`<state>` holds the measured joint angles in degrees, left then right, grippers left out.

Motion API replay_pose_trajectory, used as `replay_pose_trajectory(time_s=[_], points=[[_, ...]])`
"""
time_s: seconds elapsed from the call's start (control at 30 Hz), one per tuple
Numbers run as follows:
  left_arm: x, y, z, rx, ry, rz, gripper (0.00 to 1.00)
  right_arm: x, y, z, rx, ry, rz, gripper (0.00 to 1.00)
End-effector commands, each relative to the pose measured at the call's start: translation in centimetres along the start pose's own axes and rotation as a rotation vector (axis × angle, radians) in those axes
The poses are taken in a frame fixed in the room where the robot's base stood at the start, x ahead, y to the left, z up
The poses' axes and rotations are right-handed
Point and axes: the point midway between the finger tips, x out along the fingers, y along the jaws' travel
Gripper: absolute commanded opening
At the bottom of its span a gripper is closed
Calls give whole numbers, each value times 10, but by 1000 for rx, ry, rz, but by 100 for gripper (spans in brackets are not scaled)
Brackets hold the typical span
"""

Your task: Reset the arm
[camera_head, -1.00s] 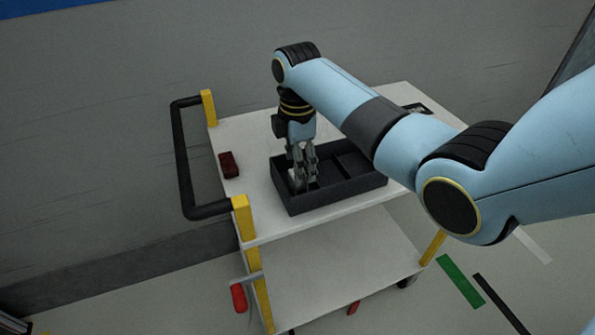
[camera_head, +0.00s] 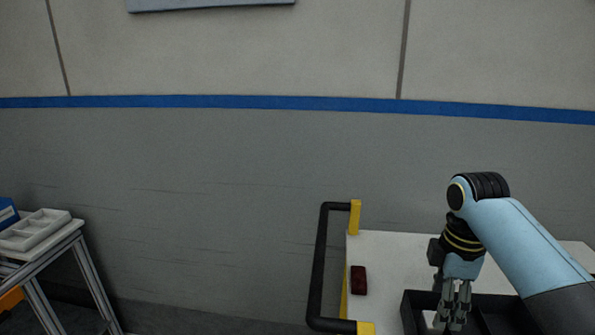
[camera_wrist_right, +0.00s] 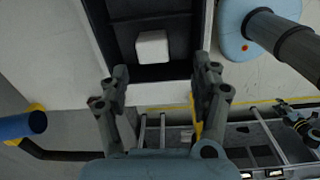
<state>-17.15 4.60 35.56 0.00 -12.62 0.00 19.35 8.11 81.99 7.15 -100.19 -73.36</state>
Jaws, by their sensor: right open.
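My right gripper (camera_head: 452,308) hangs pointing down over the black tray (camera_head: 409,313) on the cart in the head view. In the right wrist view the right gripper (camera_wrist_right: 161,88) is open, with its two fingers apart and nothing between them. A white block (camera_wrist_right: 153,47) lies inside the black tray (camera_wrist_right: 107,62), just beyond the fingertips and apart from them. In the head view only a small part of the white block (camera_head: 430,318) shows behind the fingers. My left gripper is not in view.
The white cart (camera_head: 395,255) has a black handle (camera_head: 318,268) on its left side. A dark red object (camera_head: 358,280) lies on the cart left of the tray. A table with a white compartment tray (camera_head: 35,232) stands far left. The wall is behind.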

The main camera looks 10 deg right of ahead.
Motion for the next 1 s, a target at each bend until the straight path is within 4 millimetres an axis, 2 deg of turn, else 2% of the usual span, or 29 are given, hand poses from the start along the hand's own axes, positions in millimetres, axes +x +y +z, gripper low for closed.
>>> replay_pose_trajectory(time_s=[0.1, 0.17, 0.2, 0.3, 0.4, 0.6, 0.9, 1.0], points=[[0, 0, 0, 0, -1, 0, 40, 14, -47, 9, 184, -4, 45, 65], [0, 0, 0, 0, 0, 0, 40, 16, -77, 15, 323, 4, 84, 65], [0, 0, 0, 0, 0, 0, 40, 14, -95, 19, 409, 14, 108, 65], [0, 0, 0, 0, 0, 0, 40, 6, -131, 26, 586, 41, 153, 65], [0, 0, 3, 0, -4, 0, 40, -5, -159, 30, 722, 72, 183, 65], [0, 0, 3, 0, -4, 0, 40, -29, -202, 38, 935, 129, 222, 65], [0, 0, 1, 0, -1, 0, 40, -67, -248, 47, 1177, 210, 252, 65], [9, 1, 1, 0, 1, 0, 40, -35, -240, 46, 1175, 199, 245, 65]])
